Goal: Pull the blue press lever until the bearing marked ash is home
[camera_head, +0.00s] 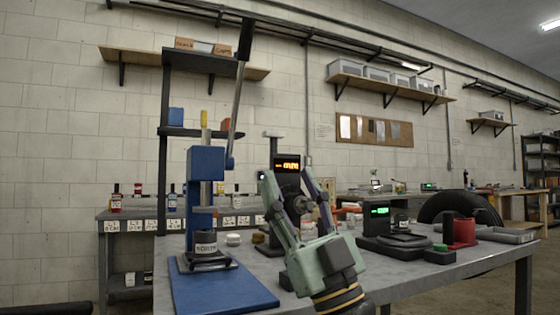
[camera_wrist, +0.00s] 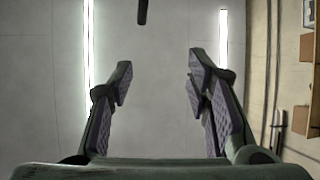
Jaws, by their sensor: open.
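The blue press (camera_head: 207,165) stands on a blue base plate (camera_head: 225,290) at the left of the bench. Its lever (camera_head: 236,105) rises steeply from a pivot at the press's right side to a black grip (camera_head: 246,38). A dark rounded end, likely that grip, shows at the top of the wrist view (camera_wrist: 142,12). Under the ram is a grey holder with a white label (camera_head: 205,248), which seems to read NORTH; I cannot make out "ash". My gripper (camera_head: 288,178) is open and empty, pointing up, right of and below the grip; its fingers show apart in the wrist view (camera_wrist: 160,80).
A dark unit with an orange display (camera_head: 287,163) stands behind my gripper. A scale with a green display (camera_head: 380,211) and a red part (camera_head: 464,231) stand on the bench to the right. A dark shelf post (camera_head: 165,150) rises behind the press. The air above my gripper is clear.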

